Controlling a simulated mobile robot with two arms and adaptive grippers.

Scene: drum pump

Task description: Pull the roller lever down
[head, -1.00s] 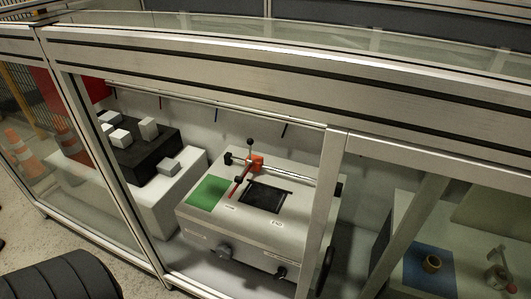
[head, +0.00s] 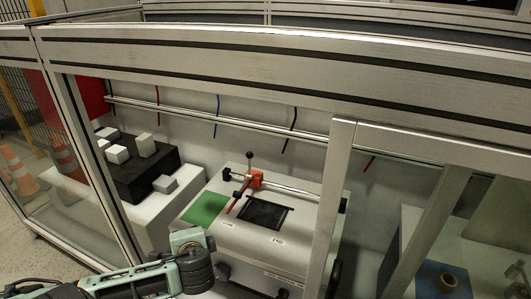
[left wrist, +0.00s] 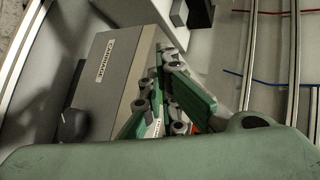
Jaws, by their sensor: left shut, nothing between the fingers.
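The roller lever (head: 249,161) is a thin upright rod with a black ball on top. It stands on a red carriage block (head: 255,178) on the rail of a light grey machine (head: 290,252) behind the frame opening. My left gripper (head: 188,240) is green and shut, with nothing visible in it. It is in front of the machine's left front, below and left of the lever and apart from it. In the left wrist view its folded fingers (left wrist: 168,95) hide part of the grey machine (left wrist: 113,80). The lever cannot be made out there. My right gripper is not in view.
A green pad (head: 205,208) and a dark recess (head: 264,214) lie on the machine's top. White blocks sit on a black box (head: 140,180) at left.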

